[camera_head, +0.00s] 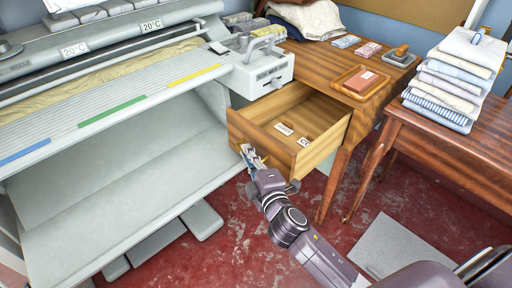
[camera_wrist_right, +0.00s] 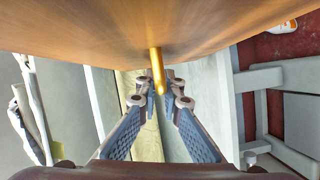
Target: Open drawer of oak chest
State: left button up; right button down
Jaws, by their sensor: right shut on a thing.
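The oak chest (camera_head: 335,70) stands against the wall in the head view. Its drawer (camera_head: 262,142) is pulled well out, and small white labels (camera_head: 285,129) lie on its bottom. My right gripper (camera_head: 250,155) is at the drawer's front face. In the right wrist view the drawer front (camera_wrist_right: 90,30) fills the top, with a brass handle (camera_wrist_right: 157,68) sticking out of it. The right gripper's fingertips (camera_wrist_right: 160,100) are closed around this handle. My left gripper does not show.
A rotary ironer (camera_head: 120,110) stands on the left, close to the drawer's left side. A side table (camera_head: 440,145) on the right bears a stack of folded linen (camera_head: 452,85). A tray (camera_head: 362,83) sits on the chest top. Red floor (camera_head: 240,235) lies open below the drawer.

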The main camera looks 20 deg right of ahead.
jog(key=shift+s+a, duration=0.1)
jog(key=shift+a, duration=0.1)
jog(key=c, duration=2.1)
grip_release()
jog(key=s, duration=1.2)
jog(key=shift+r, duration=0.45)
